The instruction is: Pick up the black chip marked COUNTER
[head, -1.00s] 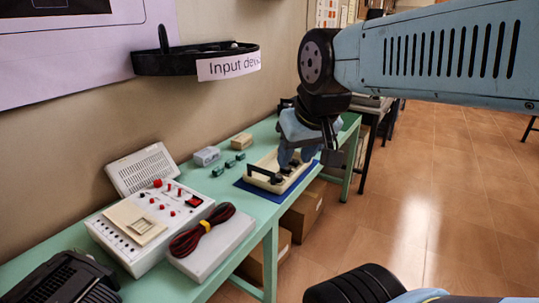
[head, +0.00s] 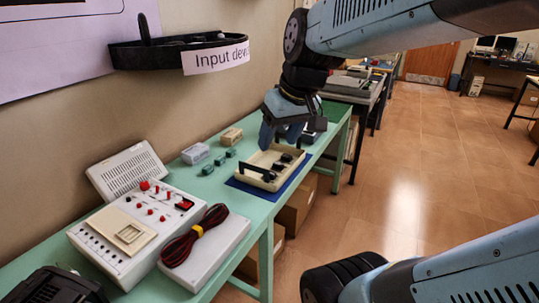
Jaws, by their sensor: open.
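Several small black pieces (head: 286,158) lie in a cream tray (head: 250,180) on a blue mat (head: 287,185) on the green table. Their markings are too small to read, so I cannot tell which one is marked COUNTER. A longer black piece stands at the tray's left side. My gripper (head: 280,142) is open, pointing down above the back part of the tray. It hides part of the tray's far end. I see nothing held between its fingers.
The green table (head: 225,230) carries small teal blocks (head: 219,162), a grey box (head: 195,153), a tan block (head: 232,135), a red-knobbed console (head: 130,235) and a coiled cable (head: 196,235) on a white box. A wall shelf (head: 165,55) juts out above. Open floor lies to the right.

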